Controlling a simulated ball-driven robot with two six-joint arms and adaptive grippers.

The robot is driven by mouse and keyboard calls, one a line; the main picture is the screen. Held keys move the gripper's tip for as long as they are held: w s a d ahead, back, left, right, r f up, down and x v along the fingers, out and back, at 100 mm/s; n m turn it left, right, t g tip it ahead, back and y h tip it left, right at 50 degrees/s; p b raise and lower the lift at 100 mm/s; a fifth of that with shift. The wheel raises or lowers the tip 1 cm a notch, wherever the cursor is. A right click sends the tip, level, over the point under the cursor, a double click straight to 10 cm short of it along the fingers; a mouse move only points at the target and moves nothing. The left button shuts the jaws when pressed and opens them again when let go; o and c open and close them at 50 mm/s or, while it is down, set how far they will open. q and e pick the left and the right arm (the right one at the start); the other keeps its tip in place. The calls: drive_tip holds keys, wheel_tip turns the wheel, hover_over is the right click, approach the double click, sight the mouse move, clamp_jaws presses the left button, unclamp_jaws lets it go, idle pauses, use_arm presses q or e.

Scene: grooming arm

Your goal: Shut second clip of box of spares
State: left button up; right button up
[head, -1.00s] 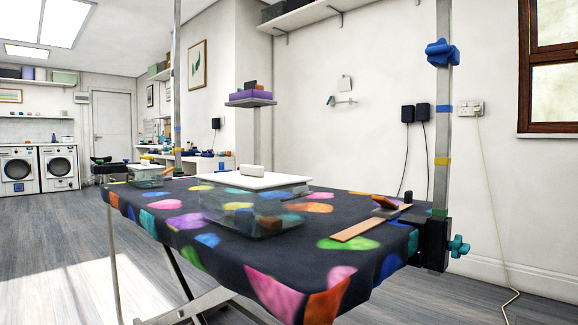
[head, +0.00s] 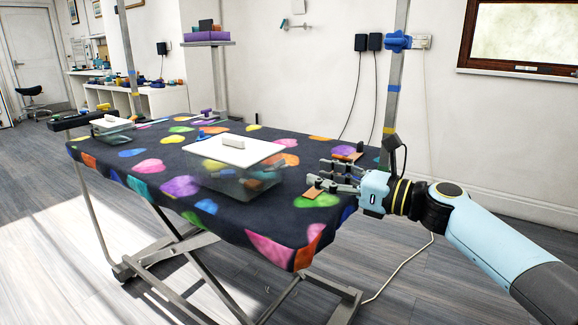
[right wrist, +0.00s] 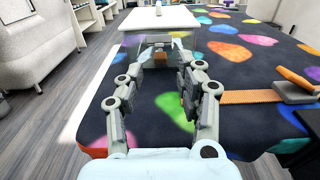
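A clear box (head: 228,180) with a flat white lid (head: 240,151) stands on the patterned table; a small pale block sits on the lid. Dark and orange items show through its walls. In the right wrist view the lid (right wrist: 160,19) is at the top, beyond the fingers. My left gripper is not in view.
The grooming table's dark top (head: 160,178) has bright blotches. A brown strap (right wrist: 250,97) and an orange-topped item (right wrist: 297,83) lie right of my gripper. A smaller clear box (head: 112,125) stands at the far left. A metal post (head: 392,75) rises at the right edge.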

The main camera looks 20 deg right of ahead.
sight(278, 168)
drive_tip(key=x, duration=0.7)
drive_tip(key=shift+w+a+b, duration=0.15)
drive_tip(key=shift+b, duration=0.2)
clamp_jaws()
